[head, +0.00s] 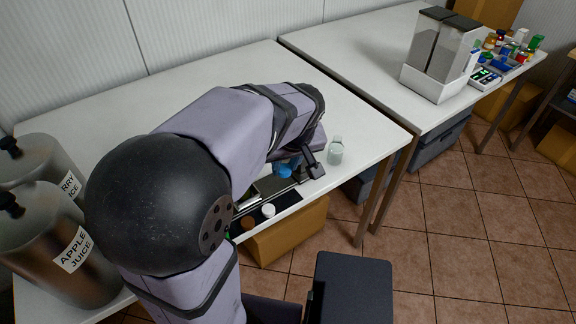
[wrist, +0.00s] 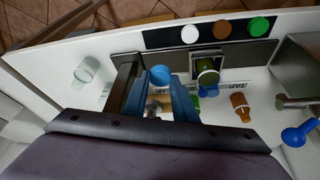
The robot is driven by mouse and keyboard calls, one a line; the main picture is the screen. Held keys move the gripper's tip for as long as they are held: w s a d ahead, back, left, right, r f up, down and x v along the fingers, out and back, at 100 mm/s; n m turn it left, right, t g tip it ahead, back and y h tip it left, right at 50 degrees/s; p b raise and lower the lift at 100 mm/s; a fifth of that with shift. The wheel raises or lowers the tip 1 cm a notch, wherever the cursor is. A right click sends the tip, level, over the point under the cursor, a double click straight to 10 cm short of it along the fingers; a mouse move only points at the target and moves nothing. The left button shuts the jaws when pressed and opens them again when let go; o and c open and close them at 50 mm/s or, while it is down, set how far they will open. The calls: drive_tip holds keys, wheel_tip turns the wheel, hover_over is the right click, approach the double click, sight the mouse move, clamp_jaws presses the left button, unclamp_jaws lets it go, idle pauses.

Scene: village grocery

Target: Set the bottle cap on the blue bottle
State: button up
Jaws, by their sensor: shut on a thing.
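My gripper (wrist: 160,88) is shut on a round blue bottle cap (wrist: 160,75), held between its two blue finger pads in the wrist view. In the head view my gripper (head: 296,168) is over the front part of the table, left of the clear bottle, with blue showing at its tip. A blue piece that looks like the blue bottle (wrist: 299,135) is at the right of the wrist view, apart from my gripper. Its shape is hard to make out, and I cannot pick it out in the head view, where my arm hides much of the table.
White (wrist: 190,34), brown (wrist: 222,29) and green (wrist: 259,26) caps lie on a black strip along the table edge. A clear bottle (wrist: 86,70), a green bottle (wrist: 207,72) and a brown bottle (wrist: 240,103) stand around. Juice dispensers (head: 60,245) stand at the left.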

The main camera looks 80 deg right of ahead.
drive_tip(key=w+r+n+p, duration=0.1)
drive_tip(key=w+r+p, duration=0.1)
drive_tip(key=w+p, duration=0.1)
drive_tip(key=w+a+r+n+p, duration=0.1)
drive_tip(key=w+r+p, duration=0.1)
drive_tip(key=w+p, duration=0.2)
drive_tip(key=w+a+r+n+t+p, duration=0.1)
drive_tip(key=w+r+p, duration=0.1)
drive_tip(key=w+p, duration=0.1)
drive_tip(key=shift+w+y+p, duration=0.2)
drive_tip(key=shift+y+p, duration=0.1)
drive_tip(key=shift+p, duration=0.4)
drive_tip(key=shift+a+f, duration=0.1)
drive_tip(key=shift+f+b, duration=1.35)
drive_tip(key=shift+f, duration=0.5)
drive_tip(key=shift+f+b, duration=0.6)
drive_tip(key=shift+b, duration=0.2)
drive_tip(key=shift+f+b, duration=0.8)
drive_tip(key=shift+b, duration=0.35)
